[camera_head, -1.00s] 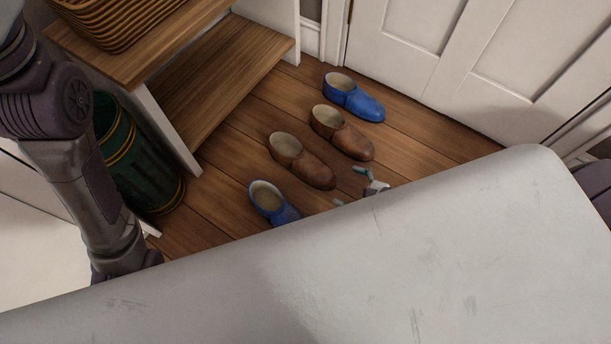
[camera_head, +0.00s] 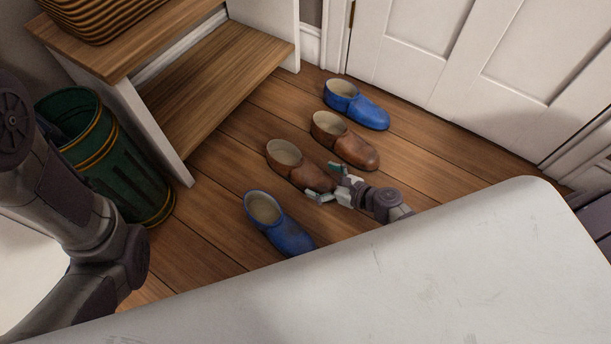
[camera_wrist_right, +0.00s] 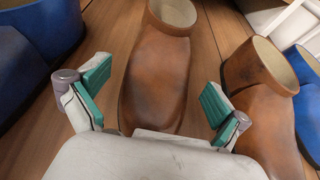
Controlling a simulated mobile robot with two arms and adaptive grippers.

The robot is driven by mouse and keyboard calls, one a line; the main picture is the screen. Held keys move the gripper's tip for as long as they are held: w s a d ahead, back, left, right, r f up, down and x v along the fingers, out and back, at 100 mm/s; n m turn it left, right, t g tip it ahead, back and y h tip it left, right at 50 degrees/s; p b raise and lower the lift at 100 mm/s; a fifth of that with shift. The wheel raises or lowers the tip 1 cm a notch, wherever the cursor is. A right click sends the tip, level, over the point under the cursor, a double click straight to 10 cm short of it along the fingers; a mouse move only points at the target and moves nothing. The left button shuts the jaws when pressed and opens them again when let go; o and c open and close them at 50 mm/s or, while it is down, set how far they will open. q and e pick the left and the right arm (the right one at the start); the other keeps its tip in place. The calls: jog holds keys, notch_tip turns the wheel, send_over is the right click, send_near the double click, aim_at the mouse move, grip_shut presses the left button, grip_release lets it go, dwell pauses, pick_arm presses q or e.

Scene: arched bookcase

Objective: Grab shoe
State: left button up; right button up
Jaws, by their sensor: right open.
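Two brown shoes and two blue shoes stand in a row on the wooden floor. My right gripper (camera_head: 323,182) is open, with its teal-padded fingers at the toe of the left brown shoe (camera_head: 287,160). In the right wrist view this brown shoe (camera_wrist_right: 158,70) lies lengthwise between the open fingers, its toe towards the palm. The pads look apart from its sides. The other brown shoe (camera_head: 345,140) is just beyond, the near blue shoe (camera_head: 280,230) is to the left, and the far blue shoe (camera_head: 357,106) is by the door. My left gripper is out of view.
A wooden shelf unit (camera_head: 215,85) and a green bin (camera_head: 110,160) with gold bands stand at the left. A white panelled door (camera_head: 470,60) closes off the back. Bare floor (camera_head: 215,210) lies between the shelf and the shoes.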

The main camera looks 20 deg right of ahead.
aim_at(311, 175)
jog(key=b+x, duration=0.2)
jog(key=x, duration=0.2)
jog(key=shift+f, duration=0.1)
jog(key=c, duration=1.2)
